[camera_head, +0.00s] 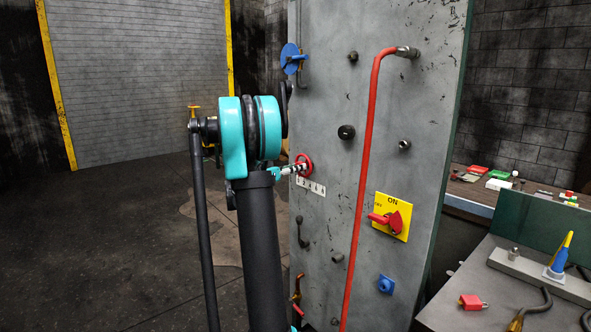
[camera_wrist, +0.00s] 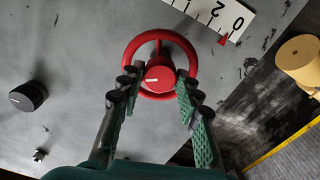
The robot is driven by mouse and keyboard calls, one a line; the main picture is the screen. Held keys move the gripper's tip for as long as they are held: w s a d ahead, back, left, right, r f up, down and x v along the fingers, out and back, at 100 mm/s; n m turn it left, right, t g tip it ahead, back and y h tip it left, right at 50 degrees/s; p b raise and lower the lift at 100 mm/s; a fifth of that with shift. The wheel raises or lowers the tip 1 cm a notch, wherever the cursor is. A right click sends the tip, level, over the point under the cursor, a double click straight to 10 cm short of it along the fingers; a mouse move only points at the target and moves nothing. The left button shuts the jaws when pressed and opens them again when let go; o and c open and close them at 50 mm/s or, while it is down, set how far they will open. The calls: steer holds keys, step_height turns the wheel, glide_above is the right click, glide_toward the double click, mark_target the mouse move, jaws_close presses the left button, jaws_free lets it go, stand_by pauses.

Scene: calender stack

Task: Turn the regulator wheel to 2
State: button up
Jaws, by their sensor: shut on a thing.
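The red regulator wheel (camera_wrist: 142,45) is on the grey panel, with a round red hub in its middle bearing a white mark. It also shows in the head view (camera_head: 307,160), partly behind my arm. My gripper (camera_wrist: 158,84) has its two fingers on either side of the wheel's lower part, the fingertips at the rim. It is shut on the wheel. A red pointer (camera_wrist: 223,40) sits at the scale's edge close to the 0. The scale also shows in the head view (camera_head: 311,187).
A red pipe (camera_head: 366,170) runs down the panel right of the wheel. A yellow plate with a red switch (camera_head: 391,217), a blue valve (camera_head: 292,59) and a black knob (camera_head: 346,132) are also on the panel. A bench (camera_head: 450,318) stands at right.

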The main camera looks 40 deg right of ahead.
steer(key=shift+f+n, duration=0.1)
steer(key=shift+n, duration=14.9)
steer(key=o, duration=1.2)
steer(key=shift+c, duration=0.2)
steer(key=shift+a, duration=0.1)
